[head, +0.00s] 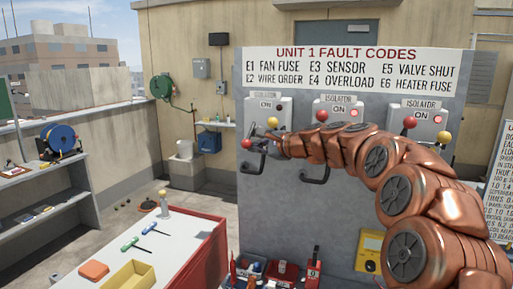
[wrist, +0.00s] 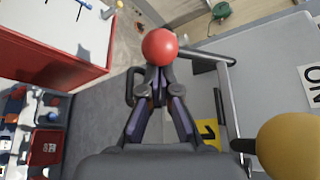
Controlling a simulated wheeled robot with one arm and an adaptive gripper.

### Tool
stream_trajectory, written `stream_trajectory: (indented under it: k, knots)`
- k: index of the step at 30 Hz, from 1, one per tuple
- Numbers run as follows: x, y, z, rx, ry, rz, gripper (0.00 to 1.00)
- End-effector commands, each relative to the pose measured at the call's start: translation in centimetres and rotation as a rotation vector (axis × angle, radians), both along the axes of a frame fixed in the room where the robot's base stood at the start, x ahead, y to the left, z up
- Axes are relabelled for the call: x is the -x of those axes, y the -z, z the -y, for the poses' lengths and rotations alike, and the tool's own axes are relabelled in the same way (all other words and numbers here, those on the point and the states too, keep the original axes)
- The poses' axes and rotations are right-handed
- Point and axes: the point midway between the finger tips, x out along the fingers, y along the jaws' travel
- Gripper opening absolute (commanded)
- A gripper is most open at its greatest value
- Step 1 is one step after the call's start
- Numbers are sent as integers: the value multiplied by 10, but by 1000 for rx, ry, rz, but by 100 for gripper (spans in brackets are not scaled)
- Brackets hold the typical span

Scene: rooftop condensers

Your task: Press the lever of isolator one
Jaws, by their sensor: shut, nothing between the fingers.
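Isolator one (head: 264,103) is the leftmost grey box on the panel, marked ON. Its red ball (head: 246,143) is at the lower left and a yellow ball (head: 272,122) is higher up. My gripper (head: 256,134) is at this isolator, partly hidden by my copper-coloured arm. In the wrist view my gripper (wrist: 158,78) is shut and empty, its tips right at the red ball (wrist: 160,47); whether they touch it I cannot tell. The yellow ball (wrist: 290,146) is large at the lower right.
Two more ON isolators, the middle (head: 338,107) and the right (head: 420,118), have lit red lamps and similar balls. A fault-code sign (head: 355,69) is above. A red-sided bench (head: 212,255) with tools stands lower left. Open floor (head: 130,197) lies beyond it.

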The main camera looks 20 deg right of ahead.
Motion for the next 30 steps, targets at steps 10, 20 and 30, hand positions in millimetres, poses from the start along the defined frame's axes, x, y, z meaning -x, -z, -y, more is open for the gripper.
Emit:
stream_trajectory:
  k: [10, 20, 30]
  knots:
    - [6, -7, -5, 1, -1, -2, 0]
    - [9, -10, -2, 0, 0, -1, 0]
    - [39, -29, 28, 1, 4, 3, 0]
